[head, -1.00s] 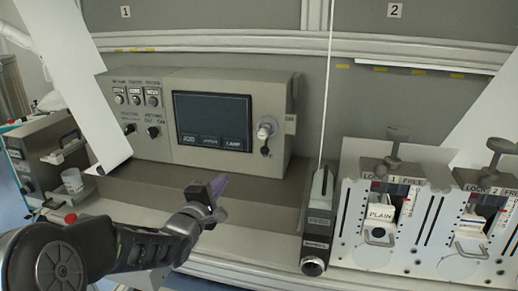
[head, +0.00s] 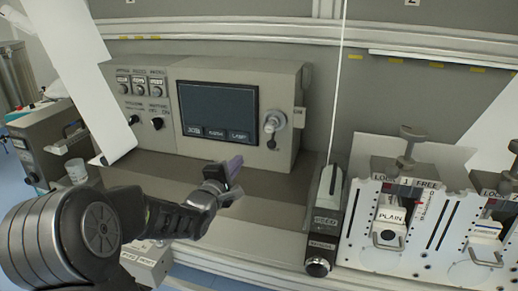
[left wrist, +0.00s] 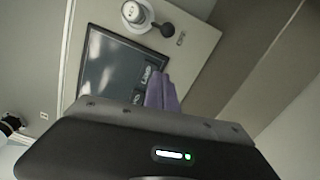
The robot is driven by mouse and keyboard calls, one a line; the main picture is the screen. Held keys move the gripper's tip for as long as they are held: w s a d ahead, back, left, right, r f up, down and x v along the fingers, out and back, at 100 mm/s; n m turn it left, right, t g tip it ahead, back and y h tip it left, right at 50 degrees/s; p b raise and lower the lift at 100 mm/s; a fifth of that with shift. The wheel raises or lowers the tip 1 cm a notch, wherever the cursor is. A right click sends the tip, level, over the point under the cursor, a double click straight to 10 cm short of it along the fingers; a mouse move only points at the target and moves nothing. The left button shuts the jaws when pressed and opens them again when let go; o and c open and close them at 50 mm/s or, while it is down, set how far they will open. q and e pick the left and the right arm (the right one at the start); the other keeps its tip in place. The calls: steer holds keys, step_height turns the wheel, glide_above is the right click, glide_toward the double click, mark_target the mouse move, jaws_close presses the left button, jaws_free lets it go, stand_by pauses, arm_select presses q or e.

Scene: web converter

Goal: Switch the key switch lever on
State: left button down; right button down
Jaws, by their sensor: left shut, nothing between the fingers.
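The key switch (head: 270,122) is a round silver-white fitting on the right of the grey console's front, beside the screen. Its lever hangs down and ends in a black knob (head: 271,144). In the left wrist view the key switch (left wrist: 134,12) is at the top, with the black knob (left wrist: 167,29) to its right. My left gripper (head: 236,164) has purple fingertips, is shut and empty, and is below and left of the knob, apart from it. Its fingers (left wrist: 161,92) overlap the screen's edge in the left wrist view. My right gripper is out of view.
The console screen (head: 218,106) is left of the key switch, with several small knobs (head: 138,88) farther left. A white sheet (head: 91,85) hangs at the left.

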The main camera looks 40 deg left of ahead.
arm_select(q)
steer(key=w+d+p, duration=0.1)
steer(key=w+p, duration=0.2)
steer(key=w, duration=0.5)
steer(key=shift+w+d+r+p, duration=0.2)
steer(key=shift+w+r+p, duration=0.15)
steer(key=shift+r, duration=0.1)
